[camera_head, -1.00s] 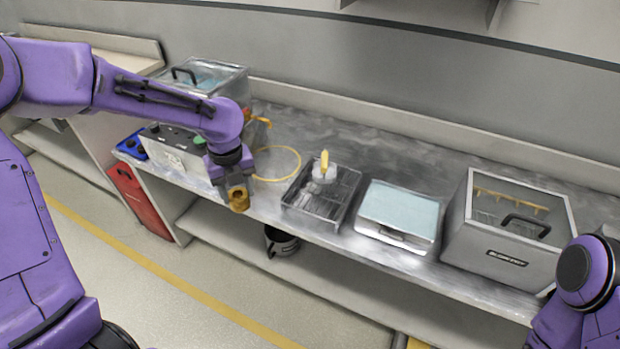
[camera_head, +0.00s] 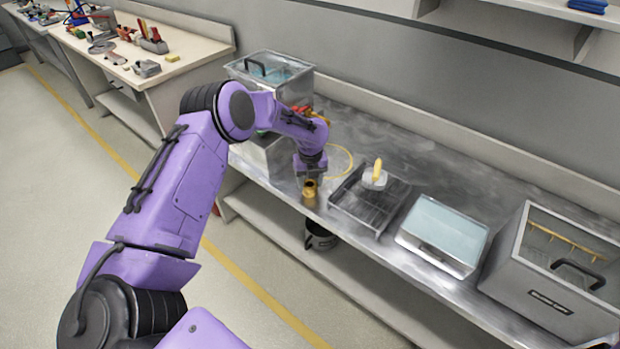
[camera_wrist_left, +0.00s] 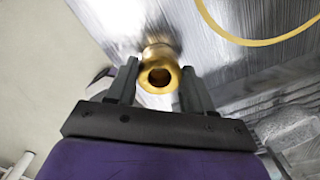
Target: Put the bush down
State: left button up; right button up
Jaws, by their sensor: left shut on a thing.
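The bush (camera_head: 310,194) is a small gold-coloured flanged ring with a hole through it. It is at the front edge of the metal bench (camera_head: 425,165), left of the black tray. My left gripper (camera_head: 310,180) points down and is shut on the bush. In the left wrist view the bush (camera_wrist_left: 158,68) sits between the two dark fingers of my left gripper (camera_wrist_left: 160,84), its open bore facing the camera. I cannot tell whether the bush touches the bench top. My right gripper is in neither current view.
A yellow hose loop (camera_head: 346,157) lies behind. A dark pot (camera_head: 320,237) stands on the shelf below.

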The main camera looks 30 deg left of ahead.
aim_at(310, 185)
pick_arm(q)
jog(key=shift+f+b, duration=0.15)
jog(key=shift+b, duration=0.15)
jog(key=o, duration=1.4)
jog(key=shift+c, duration=0.2)
jog(key=shift+r+p, duration=0.3)
jog(key=shift+r, duration=0.35)
notch_tip(310, 185, up, 11)
jog(key=b, duration=0.2)
jog(key=shift+s+d, duration=0.2)
jog(key=shift+r, duration=0.1)
